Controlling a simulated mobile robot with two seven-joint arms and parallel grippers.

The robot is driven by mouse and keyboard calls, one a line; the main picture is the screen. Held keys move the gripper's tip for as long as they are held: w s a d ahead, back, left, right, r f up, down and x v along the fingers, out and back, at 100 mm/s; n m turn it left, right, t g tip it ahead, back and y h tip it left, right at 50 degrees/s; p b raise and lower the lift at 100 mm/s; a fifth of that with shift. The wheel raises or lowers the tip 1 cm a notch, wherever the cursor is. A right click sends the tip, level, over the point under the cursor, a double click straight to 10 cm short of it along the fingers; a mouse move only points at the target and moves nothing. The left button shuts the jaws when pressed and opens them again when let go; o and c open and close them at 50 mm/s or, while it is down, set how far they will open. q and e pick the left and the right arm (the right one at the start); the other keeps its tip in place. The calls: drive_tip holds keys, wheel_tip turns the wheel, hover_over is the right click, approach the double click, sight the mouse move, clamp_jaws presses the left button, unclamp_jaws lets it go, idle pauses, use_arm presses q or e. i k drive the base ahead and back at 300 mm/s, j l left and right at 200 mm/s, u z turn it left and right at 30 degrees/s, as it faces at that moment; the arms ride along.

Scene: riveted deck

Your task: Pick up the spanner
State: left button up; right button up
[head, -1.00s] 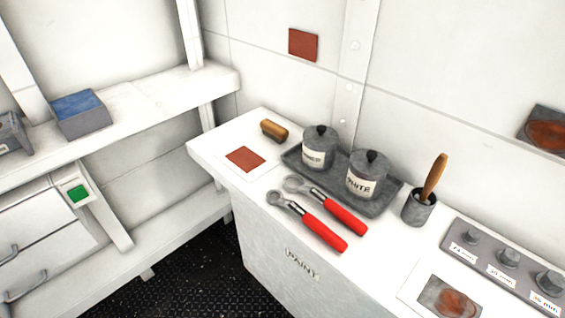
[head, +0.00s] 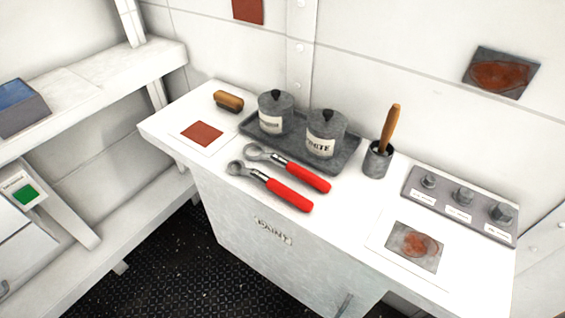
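Two spanners with red handles and grey metal heads lie side by side on the white worktop. The nearer spanner (head: 284,193) lies toward the worktop's front edge, its head to the left. The farther spanner (head: 302,177) lies just behind it, close to the front of the grey tray. I cannot tell from the view which of the two the task names. Neither of my grippers shows in the head view.
A grey tray (head: 333,165) holds two lidded pots (head: 276,112) (head: 325,134). A brush (head: 229,101) lies left. A cup (head: 376,160) with a wooden-handled tool stands right, beside a block of bolts (head: 461,196) and a rust-patch card (head: 414,246). Shelves (head: 90,90) stand left.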

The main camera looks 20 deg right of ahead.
sight(319, 182)
drive_tip(key=z, duration=2.05)
drive_tip(key=u, duration=1.5)
drive_tip(key=i+j+z, duration=0.1)
drive_tip(key=j+z, duration=0.3)
drive_tip(key=j, duration=0.2)
drive_tip(key=j+z, duration=0.45)
drive_tip(key=j, duration=0.2)
drive_tip(key=j+z, duration=0.4)
drive_tip(key=j, duration=0.25)
